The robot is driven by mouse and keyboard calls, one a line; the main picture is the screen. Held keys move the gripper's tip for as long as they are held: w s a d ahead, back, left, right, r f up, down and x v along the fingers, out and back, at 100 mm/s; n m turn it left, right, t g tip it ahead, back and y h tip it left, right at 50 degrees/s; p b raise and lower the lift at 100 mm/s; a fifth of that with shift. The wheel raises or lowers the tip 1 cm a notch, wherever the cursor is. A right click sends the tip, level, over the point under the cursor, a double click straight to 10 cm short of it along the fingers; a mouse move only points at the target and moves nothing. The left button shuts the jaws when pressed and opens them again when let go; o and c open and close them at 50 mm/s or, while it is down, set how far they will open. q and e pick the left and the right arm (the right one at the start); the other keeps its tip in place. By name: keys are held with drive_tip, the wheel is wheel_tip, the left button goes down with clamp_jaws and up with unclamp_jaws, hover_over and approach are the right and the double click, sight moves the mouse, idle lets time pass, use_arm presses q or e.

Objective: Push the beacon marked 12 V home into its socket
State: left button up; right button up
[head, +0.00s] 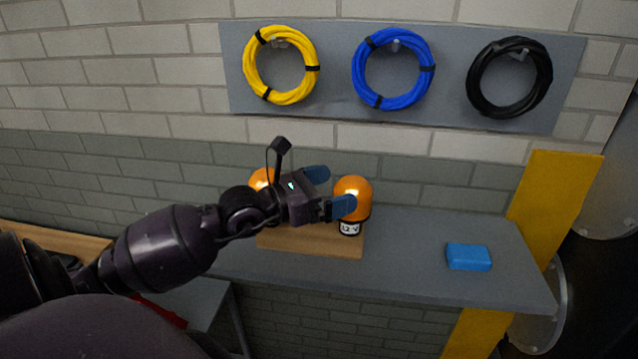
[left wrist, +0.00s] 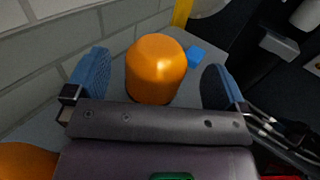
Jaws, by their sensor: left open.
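The orange beacon marked 12 V (head: 352,200) stands upright at the right end of a wooden board (head: 310,244) on the grey shelf. Its white label faces me. A second orange beacon (head: 259,178) is on the left, mostly hidden behind my left gripper; its label cannot be seen. My left gripper (head: 334,190) is open, with its blue fingers pointing right at the 12 V beacon's dome. In the left wrist view the 12 V beacon (left wrist: 155,68) shows between the spread fingers. Contact cannot be told. The socket is hidden. My right gripper is not in view.
A blue block (head: 468,256) lies on the shelf (head: 415,265) to the right, with clear shelf around it. Yellow (head: 249,68), blue (head: 358,70) and black (head: 474,80) cable coils hang on the wall panel. A yellow post (head: 552,205) stands at the shelf's right end.

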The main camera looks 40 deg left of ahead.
sight(354, 180)
use_arm(q)
drive_tip(key=shift+p+x, duration=0.45)
drive_tip(key=shift+x, duration=1.95)
drive_tip(key=shift+c, duration=0.3)
drive_tip(key=c, duration=1.2)
drive_tip(key=shift+r, duration=0.2)
